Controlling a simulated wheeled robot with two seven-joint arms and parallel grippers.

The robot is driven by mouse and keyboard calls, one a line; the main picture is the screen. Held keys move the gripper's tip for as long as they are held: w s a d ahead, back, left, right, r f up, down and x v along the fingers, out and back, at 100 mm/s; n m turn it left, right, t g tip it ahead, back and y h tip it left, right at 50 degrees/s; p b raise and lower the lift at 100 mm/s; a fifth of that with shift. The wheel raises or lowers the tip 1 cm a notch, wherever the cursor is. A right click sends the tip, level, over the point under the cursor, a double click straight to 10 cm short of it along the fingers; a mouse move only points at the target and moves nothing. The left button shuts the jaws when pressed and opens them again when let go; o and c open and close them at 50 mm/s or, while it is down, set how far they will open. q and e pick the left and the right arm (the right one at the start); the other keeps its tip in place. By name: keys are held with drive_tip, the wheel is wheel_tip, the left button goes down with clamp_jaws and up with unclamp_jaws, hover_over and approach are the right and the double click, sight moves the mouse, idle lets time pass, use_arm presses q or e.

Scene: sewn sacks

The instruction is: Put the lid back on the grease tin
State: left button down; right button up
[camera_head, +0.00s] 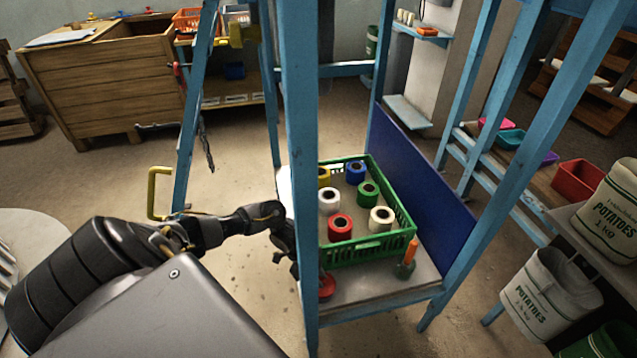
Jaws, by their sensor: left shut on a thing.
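My left gripper (292,262) reaches in from the left to the blue wooden frame. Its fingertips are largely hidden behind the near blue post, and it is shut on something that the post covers. A small round red thing (327,287) shows just right of the post, low over the grey shelf board (375,288). It is partly covered, and I cannot tell whether it is the grease tin or its lid, or whether it touches the gripper. No other part of the tin is clear. My right gripper is not in view.
A green crate (375,247) with several thread spools stands on the board. The near blue post (300,130) and a dark blue panel (425,180) bound the space. Potato sacks (548,292) are at right.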

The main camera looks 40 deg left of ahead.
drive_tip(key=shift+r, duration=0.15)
use_arm(q)
drive_tip(key=c, duration=0.7)
unclamp_jaws()
drive_tip(key=shift+c, duration=0.2)
drive_tip(key=shift+s, duration=0.1)
drive_tip(key=shift+r+p, duration=0.65)
drive_tip(key=shift+p, duration=0.1)
drive_tip(key=shift+r+p, duration=0.55)
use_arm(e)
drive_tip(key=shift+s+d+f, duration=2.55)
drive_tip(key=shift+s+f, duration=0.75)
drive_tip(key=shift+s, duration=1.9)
use_arm(q)
wheel_tip(320, 180, up, 2)
drive_tip(key=p, duration=0.2)
drive_tip(key=shift+r+p, duration=0.25)
drive_tip(key=shift+p, duration=0.05)
drive_tip(key=shift+r+p, duration=1.1)
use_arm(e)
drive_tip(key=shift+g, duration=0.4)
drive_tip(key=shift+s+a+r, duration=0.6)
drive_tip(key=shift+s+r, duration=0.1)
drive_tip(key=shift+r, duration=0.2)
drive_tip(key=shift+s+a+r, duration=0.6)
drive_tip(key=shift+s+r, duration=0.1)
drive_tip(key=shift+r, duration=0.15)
